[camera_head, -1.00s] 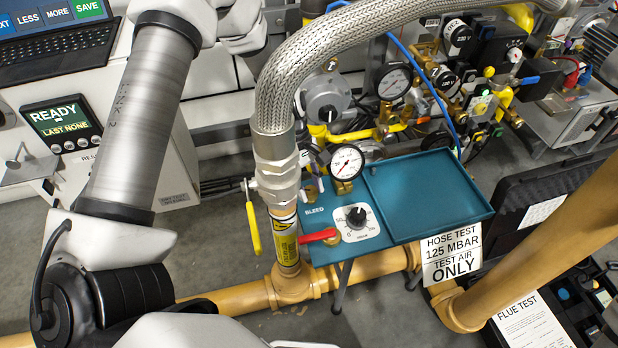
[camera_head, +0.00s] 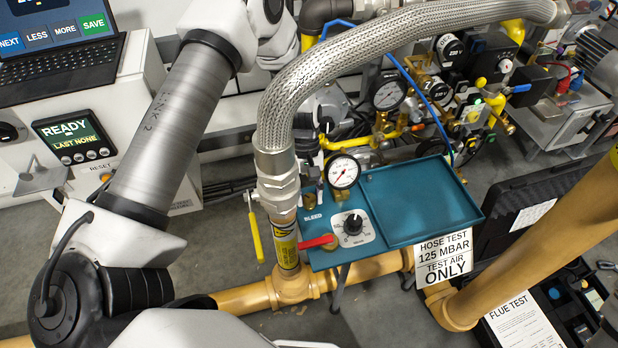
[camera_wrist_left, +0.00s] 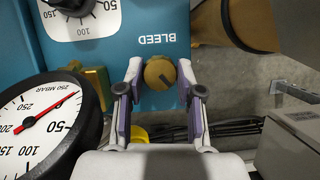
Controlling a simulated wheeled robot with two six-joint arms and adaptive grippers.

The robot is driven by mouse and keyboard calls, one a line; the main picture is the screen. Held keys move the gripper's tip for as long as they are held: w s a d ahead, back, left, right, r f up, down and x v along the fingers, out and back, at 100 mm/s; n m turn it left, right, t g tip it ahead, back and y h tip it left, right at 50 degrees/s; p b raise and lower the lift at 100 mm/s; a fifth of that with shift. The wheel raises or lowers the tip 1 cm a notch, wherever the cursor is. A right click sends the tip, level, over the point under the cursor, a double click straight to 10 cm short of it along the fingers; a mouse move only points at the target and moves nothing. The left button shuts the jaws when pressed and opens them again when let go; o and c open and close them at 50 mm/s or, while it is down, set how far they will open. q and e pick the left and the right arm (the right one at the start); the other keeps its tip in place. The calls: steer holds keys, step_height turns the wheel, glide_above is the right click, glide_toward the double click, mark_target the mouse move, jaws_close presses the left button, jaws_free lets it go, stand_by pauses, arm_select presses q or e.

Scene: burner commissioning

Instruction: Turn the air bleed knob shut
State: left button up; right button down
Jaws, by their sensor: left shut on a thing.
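The air bleed knob (camera_wrist_left: 160,74) is a small round brass knob with a dark line across its face, beside the BLEED lettering on the teal panel (camera_wrist_left: 155,100). My left gripper (camera_wrist_left: 160,78) is shut on it, one finger on each side. In the head view the left arm comes over from the far side of the panel (camera_head: 420,200). There the gripper (camera_head: 309,187) is small and mostly hidden behind the braided hose and its fitting. I cannot read from the knob how far it is turned. My right gripper is not in view.
The pressure gauge (camera_wrist_left: 45,122) stands close beside the left gripper. A dial (camera_head: 353,226) and a red lever (camera_head: 315,242) sit on the panel's near part. The braided hose (camera_head: 285,105) arches over the panel. A yellow-handled valve (camera_head: 254,236) hangs at its left.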

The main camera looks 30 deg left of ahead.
arm_select(q)
steer(key=o, duration=1.2)
steer(key=shift+c, duration=0.2)
